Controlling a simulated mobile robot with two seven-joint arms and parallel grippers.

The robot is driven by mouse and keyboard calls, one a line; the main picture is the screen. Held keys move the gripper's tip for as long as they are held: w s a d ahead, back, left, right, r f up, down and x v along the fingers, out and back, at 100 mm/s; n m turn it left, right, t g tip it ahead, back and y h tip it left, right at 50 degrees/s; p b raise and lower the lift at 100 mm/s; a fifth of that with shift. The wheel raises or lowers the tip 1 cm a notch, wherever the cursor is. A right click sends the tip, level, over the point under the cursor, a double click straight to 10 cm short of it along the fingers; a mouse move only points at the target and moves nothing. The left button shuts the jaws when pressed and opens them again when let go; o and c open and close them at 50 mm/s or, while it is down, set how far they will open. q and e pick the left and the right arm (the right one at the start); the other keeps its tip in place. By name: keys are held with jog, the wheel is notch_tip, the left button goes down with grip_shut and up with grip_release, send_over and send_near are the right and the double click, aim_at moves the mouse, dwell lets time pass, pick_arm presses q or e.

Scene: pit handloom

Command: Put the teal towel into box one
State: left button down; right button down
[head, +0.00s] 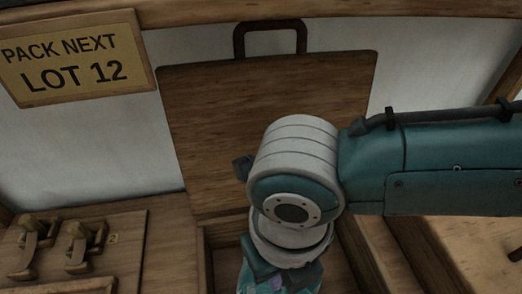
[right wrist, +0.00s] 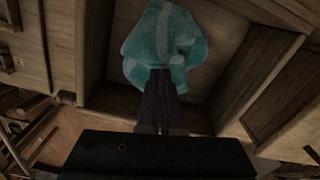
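The teal towel (right wrist: 165,38) is a bunched cloth with a paler stripe, in the right wrist view. My right gripper (right wrist: 161,73) points at its near edge, with its two dark fingers close together and their tips pinching the cloth. The towel is over or inside an open wooden box (right wrist: 95,50); whether it touches the floor cannot be told. In the head view my right arm comes in from the right above the box (head: 208,262), and the fingers are out of frame. No box number shows on it. My left gripper is not in view.
A raised wooden lid (head: 265,115) with a dark handle stands behind the box. A sign (head: 75,60) reading "PACK NEXT LOT 12" is on the pale wall. At lower left, a board (head: 125,265) holds two brass-topped levers and a small "2" tag.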

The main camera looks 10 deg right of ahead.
jog(key=shift+s+f, duration=0.15)
jog(key=shift+f, duration=0.15)
jog(key=c, duration=1)
grip_release()
jog(key=o, duration=1)
jog(key=shift+r, duration=0.1)
notch_tip(320, 180, up, 5)
jog(key=p, duration=0.5)
jog(key=shift+r, duration=0.2)
